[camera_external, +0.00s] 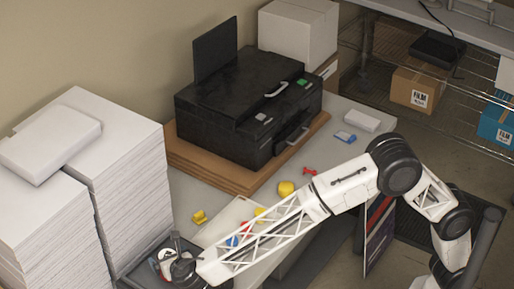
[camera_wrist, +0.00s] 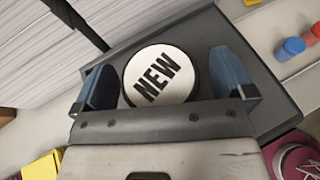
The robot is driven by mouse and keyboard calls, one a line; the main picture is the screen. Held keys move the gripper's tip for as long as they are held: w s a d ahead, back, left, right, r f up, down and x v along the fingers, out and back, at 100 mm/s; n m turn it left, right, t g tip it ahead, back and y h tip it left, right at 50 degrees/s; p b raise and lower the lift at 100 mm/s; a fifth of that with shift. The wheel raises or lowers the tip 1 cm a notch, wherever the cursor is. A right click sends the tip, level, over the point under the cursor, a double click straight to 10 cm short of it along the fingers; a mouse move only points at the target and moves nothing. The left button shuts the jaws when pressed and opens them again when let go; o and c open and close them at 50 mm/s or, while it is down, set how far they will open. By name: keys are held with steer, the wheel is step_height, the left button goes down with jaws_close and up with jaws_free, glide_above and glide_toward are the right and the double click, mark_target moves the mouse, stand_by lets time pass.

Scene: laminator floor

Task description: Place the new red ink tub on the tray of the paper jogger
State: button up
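A round tub with a white lid marked NEW (camera_wrist: 160,76) sits on a dark grey tray (camera_wrist: 262,92) in the wrist view. Its side is hidden from above, so I cannot see a red body there. My gripper (camera_wrist: 162,62) has a blue pad on each side of the tub, and narrow dark gaps show between lid and pads. In the external view my gripper (camera_external: 176,262) is low over the dark tray (camera_external: 135,279) at the bottom left, with a white and red shape (camera_external: 164,256) at it, mostly hidden.
A tall paper stack (camera_external: 118,165) stands close left of my gripper. A black printer (camera_external: 248,108) is on a wooden board behind. A yellow item (camera_external: 200,217) and small blue and red pieces lie on the table. A magenta round item (camera_wrist: 300,160) is at the wrist view's lower right.

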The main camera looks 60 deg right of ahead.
steer(key=shift+r, duration=0.2)
steer(key=v, duration=1.2)
stand_by(0.9)
